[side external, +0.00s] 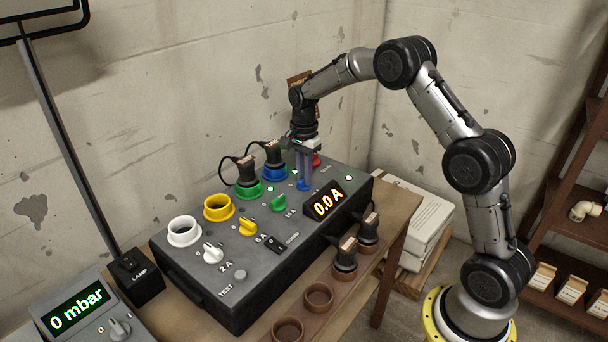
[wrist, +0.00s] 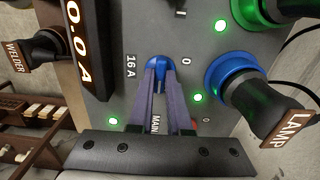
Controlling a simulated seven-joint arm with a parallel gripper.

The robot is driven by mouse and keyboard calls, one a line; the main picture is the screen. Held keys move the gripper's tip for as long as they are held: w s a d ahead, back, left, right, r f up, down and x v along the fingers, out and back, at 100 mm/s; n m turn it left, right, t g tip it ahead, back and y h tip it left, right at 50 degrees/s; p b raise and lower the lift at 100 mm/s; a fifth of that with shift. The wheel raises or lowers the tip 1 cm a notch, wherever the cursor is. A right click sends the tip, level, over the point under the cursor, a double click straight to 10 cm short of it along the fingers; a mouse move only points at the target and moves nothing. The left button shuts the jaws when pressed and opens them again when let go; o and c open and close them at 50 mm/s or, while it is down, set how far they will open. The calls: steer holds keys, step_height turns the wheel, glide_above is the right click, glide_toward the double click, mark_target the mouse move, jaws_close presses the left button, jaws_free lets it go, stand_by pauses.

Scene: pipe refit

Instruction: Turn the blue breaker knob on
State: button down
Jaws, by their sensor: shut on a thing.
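The blue breaker knob (side external: 304,186) is on the top of the grey breaker box (side external: 240,285), between labels "16 A" and "0" in the wrist view. My gripper (side external: 304,178) reaches down from above and is shut on the blue knob. In the wrist view, the two fingers (wrist: 160,76) sit around the knob (wrist: 159,61), whose rounded blue end shows past the tips. The fingers hide much of the knob, so I cannot tell clearly which label it points to.
The blue socket (wrist: 232,70) beside the knob holds a plug labelled LAMP (wrist: 284,121). A raised display (side external: 326,201) reads 0.0 A. Green (side external: 279,203), yellow (side external: 248,228) and white (side external: 213,252) knobs stand nearer the front. A red part (side external: 316,160) is behind my gripper.

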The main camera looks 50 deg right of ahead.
stand_by(0.4)
steer(key=c, duration=0.9)
jaws_free()
steer(key=shift+o, duration=0.2)
steer(key=shift+r, duration=0.15)
step_height(320, 180, up, 14)
steer(key=shift+f, duration=0.2)
steer(key=shift+a, duration=0.1)
